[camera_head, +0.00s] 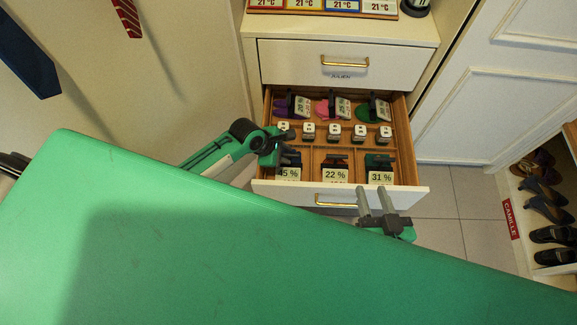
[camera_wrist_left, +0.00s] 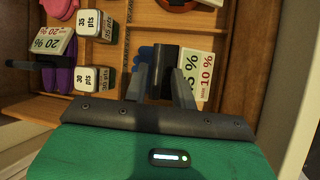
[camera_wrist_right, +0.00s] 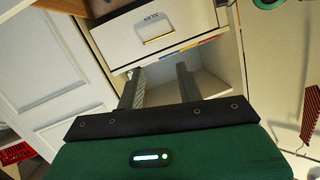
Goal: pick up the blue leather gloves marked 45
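The gloves marked 45 % lie in the front left compartment of the open drawer. In the head view their card (camera_head: 289,174) shows; my left gripper and shadow hide much of the gloves. In the left wrist view, a bit of blue glove (camera_wrist_left: 146,53) shows beside a dark upright holder (camera_wrist_left: 164,64) and a white card (camera_wrist_left: 196,75), partly covered. My left gripper (camera_wrist_left: 161,72) is open, its fingers on either side of the dark holder; I cannot tell whether they touch it. My right gripper (camera_head: 377,190) is open and empty in front of the drawer's right side.
The drawer (camera_head: 410,188) also holds gloves with cards 22 % (camera_head: 335,175) and 31 % (camera_head: 381,177), a row of small white boxes (camera_head: 334,131), and a back row of colored items. A shut drawer (camera_head: 345,64) sits above. A shoe rack (camera_head: 545,200) stands right.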

